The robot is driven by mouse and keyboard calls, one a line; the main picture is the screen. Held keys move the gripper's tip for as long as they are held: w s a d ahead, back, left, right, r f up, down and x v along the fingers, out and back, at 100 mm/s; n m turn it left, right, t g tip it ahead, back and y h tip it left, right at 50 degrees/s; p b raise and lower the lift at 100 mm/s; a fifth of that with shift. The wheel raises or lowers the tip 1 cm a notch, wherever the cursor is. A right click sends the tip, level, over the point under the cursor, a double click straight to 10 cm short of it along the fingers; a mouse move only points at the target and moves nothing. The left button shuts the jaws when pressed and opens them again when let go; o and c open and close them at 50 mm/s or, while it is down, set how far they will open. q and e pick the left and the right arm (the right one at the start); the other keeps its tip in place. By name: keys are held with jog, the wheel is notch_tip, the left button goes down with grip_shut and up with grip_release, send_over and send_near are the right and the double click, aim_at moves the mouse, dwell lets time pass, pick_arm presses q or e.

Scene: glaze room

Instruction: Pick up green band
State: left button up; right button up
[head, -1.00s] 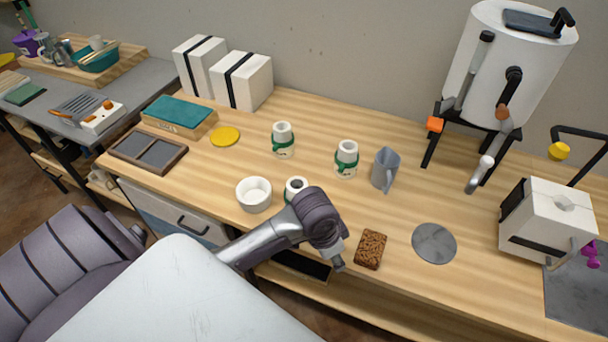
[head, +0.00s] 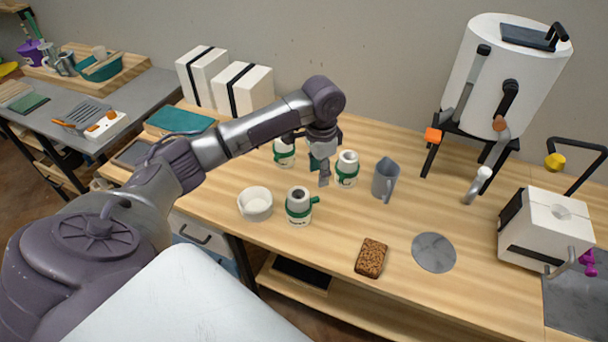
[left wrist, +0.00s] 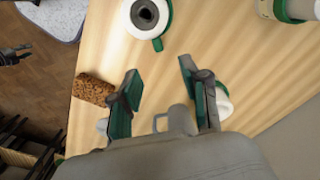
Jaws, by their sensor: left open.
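Green bands go around three white jars on the wooden bench. The front jar's green band (head: 299,211) has a tab sticking out to the right; this band also shows at the top of the left wrist view (left wrist: 158,44). The right jar's green band (head: 346,179) and the back jar's green band (head: 284,160) are farther back. My left gripper (head: 321,172) is open and empty, above the bench between the back and right jars in the head view. In the left wrist view its fingers (left wrist: 160,70) are spread over bare wood. A dark part at that view's left edge looks like my right gripper (left wrist: 12,54); its fingers are unclear.
A white bowl (head: 255,204) stands left of the front jar. A grey pitcher (head: 385,179) is close to the right jar. A brown sponge (head: 372,257) and a grey disc (head: 434,252) lie to the right. The wood between front jar and sponge is clear.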

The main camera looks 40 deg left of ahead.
aim_at(318, 197)
pick_arm(q)
notch_tip(318, 197, down, 4)
jog(key=shift+r, duration=0.2)
jog(key=shift+f+p, duration=0.4)
jog(key=shift+f, duration=0.15)
notch_tip(318, 197, down, 4)
jog(key=shift+d+f+p, duration=0.1)
jog(key=shift+f+p, duration=0.15)
jog(key=shift+p, duration=0.25)
jog(key=shift+c, duration=0.4)
grip_shut()
